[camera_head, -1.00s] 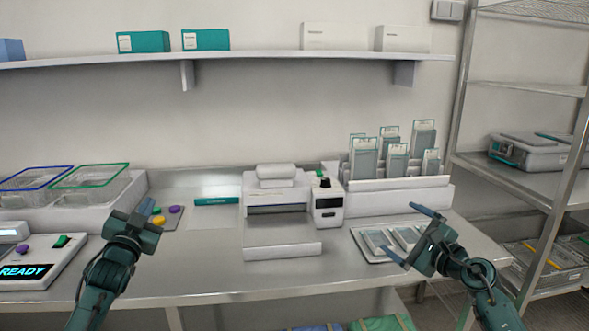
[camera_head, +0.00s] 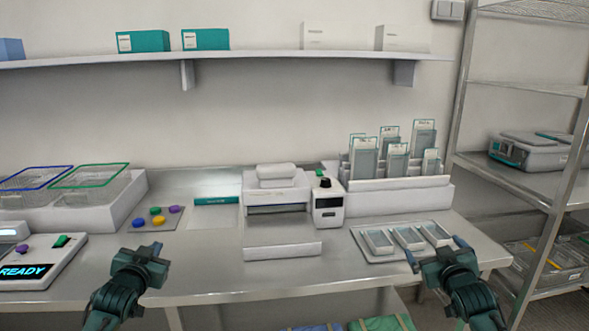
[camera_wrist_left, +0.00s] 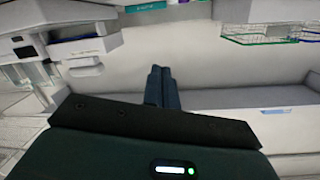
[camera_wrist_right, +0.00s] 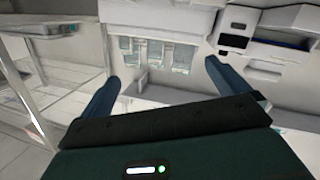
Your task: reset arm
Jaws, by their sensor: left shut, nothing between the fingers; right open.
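My left gripper (camera_head: 157,246) is shut and empty, above the front edge of the bench at the left. Its two fingers lie together in the left wrist view (camera_wrist_left: 160,84). My right gripper (camera_head: 434,246) is open and empty, at the front of the tray on the right side of the bench. Its spread fingers show in the right wrist view (camera_wrist_right: 160,85), with nothing between them. The tray (camera_head: 366,256) holds three small clear containers (camera_head: 408,238) and lies just beyond the right gripper.
The steel bench (camera_head: 200,270) carries a white printer-like machine (camera_head: 276,190), a small white device (camera_head: 328,204), a rack of packets (camera_head: 400,184), coloured discs (camera_head: 157,217) and a device reading READY (camera_head: 35,262). A metal shelf unit (camera_head: 520,180) stands right. The bench's middle front is clear.

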